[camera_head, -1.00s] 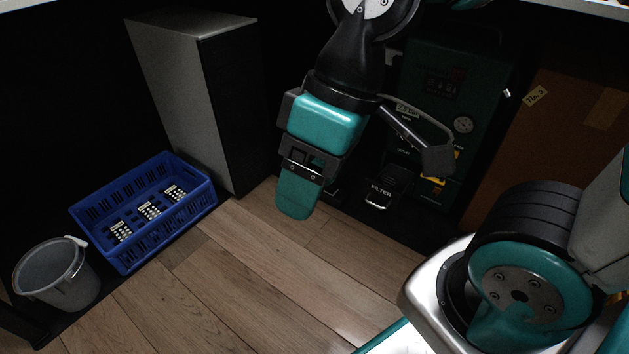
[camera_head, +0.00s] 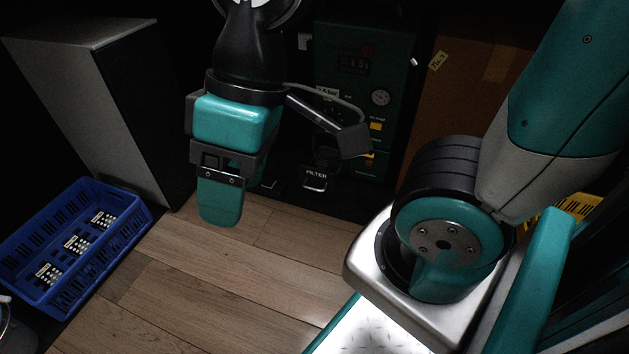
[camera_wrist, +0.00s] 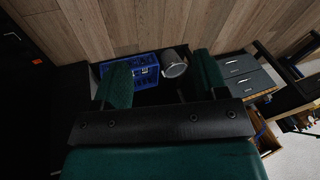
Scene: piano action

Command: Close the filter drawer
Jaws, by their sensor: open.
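The filter drawer (camera_head: 314,181) is a dark drawer front with a pale handle and the word FILTER, low on a dark green machine (camera_head: 345,70). It looks pulled out from the machine, though the dim light hides how far. My gripper (camera_head: 220,200) hangs left of the drawer and nearer the camera, pointing down, apart from it. In the wrist view, my gripper's two teal fingers (camera_wrist: 160,85) are spread wide with nothing held between them. The drawer does not show in the wrist view.
A grey bucket (camera_wrist: 173,64) stands by the crate. A brown box (camera_head: 465,110) is right of the machine. The middle floor is clear.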

